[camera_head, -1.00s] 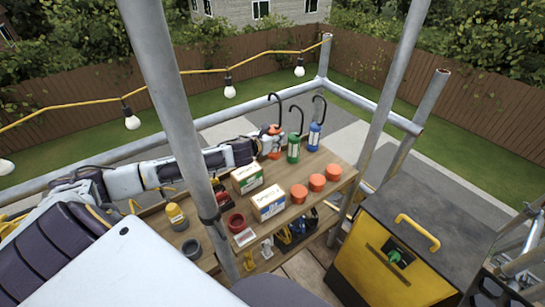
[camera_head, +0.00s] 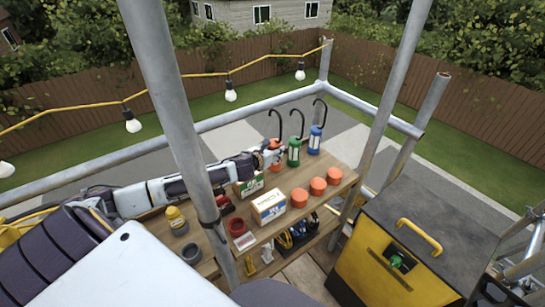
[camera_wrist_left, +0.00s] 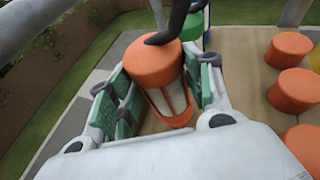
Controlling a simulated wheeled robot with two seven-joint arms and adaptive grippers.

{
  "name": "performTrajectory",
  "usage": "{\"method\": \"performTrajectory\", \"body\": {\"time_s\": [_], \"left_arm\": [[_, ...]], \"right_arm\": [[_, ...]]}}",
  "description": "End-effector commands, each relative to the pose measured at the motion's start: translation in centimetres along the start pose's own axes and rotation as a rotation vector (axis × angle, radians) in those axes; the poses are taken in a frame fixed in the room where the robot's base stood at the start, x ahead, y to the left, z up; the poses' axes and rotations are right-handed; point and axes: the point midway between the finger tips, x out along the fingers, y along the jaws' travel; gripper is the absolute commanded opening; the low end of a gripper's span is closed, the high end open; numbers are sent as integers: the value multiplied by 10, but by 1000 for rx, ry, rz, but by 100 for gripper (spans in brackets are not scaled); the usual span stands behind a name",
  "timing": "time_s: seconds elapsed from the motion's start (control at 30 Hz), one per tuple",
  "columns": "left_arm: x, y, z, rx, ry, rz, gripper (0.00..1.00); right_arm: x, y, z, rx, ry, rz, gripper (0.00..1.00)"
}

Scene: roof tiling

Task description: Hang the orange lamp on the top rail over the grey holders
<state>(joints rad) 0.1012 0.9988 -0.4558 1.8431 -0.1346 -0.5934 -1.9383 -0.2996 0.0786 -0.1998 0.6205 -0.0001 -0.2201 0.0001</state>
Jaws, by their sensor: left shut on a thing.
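The orange lamp (camera_head: 276,146) has a black hook on top and stands roughly upright at the back left of the wooden table. My left gripper (camera_wrist_left: 158,92) is shut on the lamp (camera_wrist_left: 160,65), with its green finger pads on either side of the body. I cannot tell whether the lamp's base touches the table. A grey metal rail (camera_head: 260,109) runs behind the table. I cannot make out the grey holders for certain. A grey cup (camera_head: 191,252) stands at the table's front left. My right gripper is not in view.
A green lamp (camera_head: 294,154) and a blue lamp (camera_head: 315,140) with black hooks stand right of the orange one. Boxes (camera_head: 268,206) and orange round pieces (camera_head: 318,186) lie in front. A thick upright pole (camera_head: 170,100) crosses the view. Bulbs (camera_head: 231,92) hang beyond the rail.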

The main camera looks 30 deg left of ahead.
Motion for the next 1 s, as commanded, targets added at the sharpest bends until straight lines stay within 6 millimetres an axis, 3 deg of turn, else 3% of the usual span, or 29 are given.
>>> {"method": "performTrajectory", "body": {"time_s": [0.3,0.8,0.83,1.0], "left_arm": [[10,0,-23,0,-3,0,6],[12,0,-27,0,-3,0,6],[12,0,-29,0,1,0,53],[11,0,-29,0,1,0,72]], "right_arm": [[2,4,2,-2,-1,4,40],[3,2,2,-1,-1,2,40],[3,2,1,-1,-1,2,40],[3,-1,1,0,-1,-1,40]]}}
